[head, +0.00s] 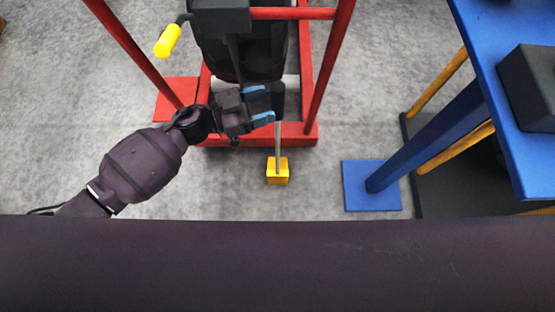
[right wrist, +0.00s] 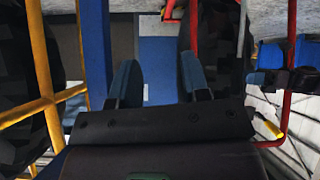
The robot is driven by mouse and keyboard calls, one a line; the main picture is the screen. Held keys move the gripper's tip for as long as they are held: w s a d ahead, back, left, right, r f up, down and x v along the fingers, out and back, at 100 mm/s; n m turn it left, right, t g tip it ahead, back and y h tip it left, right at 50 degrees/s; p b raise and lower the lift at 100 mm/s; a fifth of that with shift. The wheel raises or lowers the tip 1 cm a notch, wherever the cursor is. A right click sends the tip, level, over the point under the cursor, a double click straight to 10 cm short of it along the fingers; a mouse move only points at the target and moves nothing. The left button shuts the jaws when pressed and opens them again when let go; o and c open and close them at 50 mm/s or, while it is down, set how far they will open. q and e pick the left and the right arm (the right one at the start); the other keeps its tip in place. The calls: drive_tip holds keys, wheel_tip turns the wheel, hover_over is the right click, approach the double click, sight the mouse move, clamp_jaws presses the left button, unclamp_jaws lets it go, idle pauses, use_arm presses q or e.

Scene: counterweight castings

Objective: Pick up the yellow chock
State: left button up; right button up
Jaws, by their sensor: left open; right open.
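The yellow chock (head: 277,171) is a small block on the grey floor in the head view, in front of the red frame. A thin grey rod rises from it to a black grip (head: 278,97). My left gripper (head: 265,104) is open, its blue fingertips pointing right, right beside the black grip. I cannot tell whether the grip is between the fingers. My right gripper (right wrist: 160,82) is open and empty in the right wrist view; it is not visible in the head view.
A red frame (head: 302,134) holding a dark casting (head: 245,62) stands behind the chock. A yellow cylinder (head: 168,41) sticks out at its left. A blue stand (head: 372,202) with yellow bars is at the right. Floor left of the chock is clear.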

sight(279, 101)
use_arm(q)
drive_tip(key=x, duration=0.3)
drive_tip(key=shift+s+d+f+b, duration=0.1)
drive_tip(key=shift+d+f+b, duration=0.05)
drive_tip(key=shift+d+b, duration=0.2)
drive_tip(key=shift+d, duration=0.25)
drive_tip(key=c, duration=0.9)
drive_tip(key=shift+r, duration=0.25)
drive_tip(key=shift+c, duration=0.5)
drive_tip(key=shift+r, duration=0.1)
